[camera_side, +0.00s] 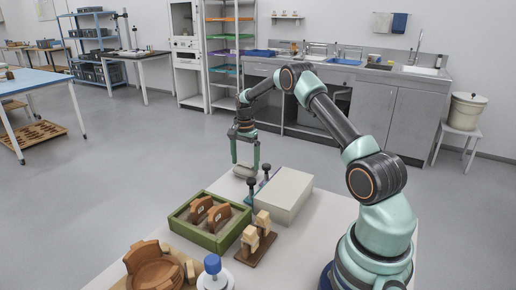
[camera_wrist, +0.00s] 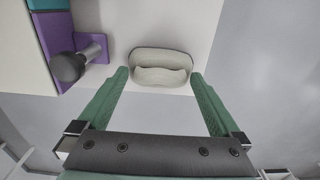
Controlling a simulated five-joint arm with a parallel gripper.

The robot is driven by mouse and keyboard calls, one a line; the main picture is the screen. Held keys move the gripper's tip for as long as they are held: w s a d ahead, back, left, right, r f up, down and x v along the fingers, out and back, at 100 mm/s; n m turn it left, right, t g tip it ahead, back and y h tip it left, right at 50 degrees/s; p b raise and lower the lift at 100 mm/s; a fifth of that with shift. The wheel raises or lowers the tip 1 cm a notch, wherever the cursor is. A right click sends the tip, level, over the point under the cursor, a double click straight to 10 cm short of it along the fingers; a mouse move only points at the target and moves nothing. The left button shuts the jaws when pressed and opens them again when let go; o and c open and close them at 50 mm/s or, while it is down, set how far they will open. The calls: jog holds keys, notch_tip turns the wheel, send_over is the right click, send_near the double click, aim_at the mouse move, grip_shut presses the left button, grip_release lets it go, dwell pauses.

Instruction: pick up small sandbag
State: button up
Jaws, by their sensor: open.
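The small sandbag is a pale grey-green oval pad (camera_side: 243,171) at the far end of the white table. In the wrist view the sandbag (camera_wrist: 161,76) lies close to the table edge. My gripper (camera_side: 246,164) points down over it, with the two green fingers on either side of the bag. The wrist view shows my gripper (camera_wrist: 159,75) open, its tips flanking the bag with a narrow gap each side. Nothing is clamped. I cannot tell the exact height of the tips above the table.
A purple piece with a dark knob (camera_wrist: 68,66) stands left of the bag. A pale box (camera_side: 285,190) is close by on the right. A green-rimmed tray (camera_side: 226,238) with brown sherds (camera_side: 200,209) and a wooden stand (camera_side: 257,247) are nearer. Beyond the table edge is open floor.

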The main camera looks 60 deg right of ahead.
grip_shut()
jog(key=shift+r, duration=0.1)
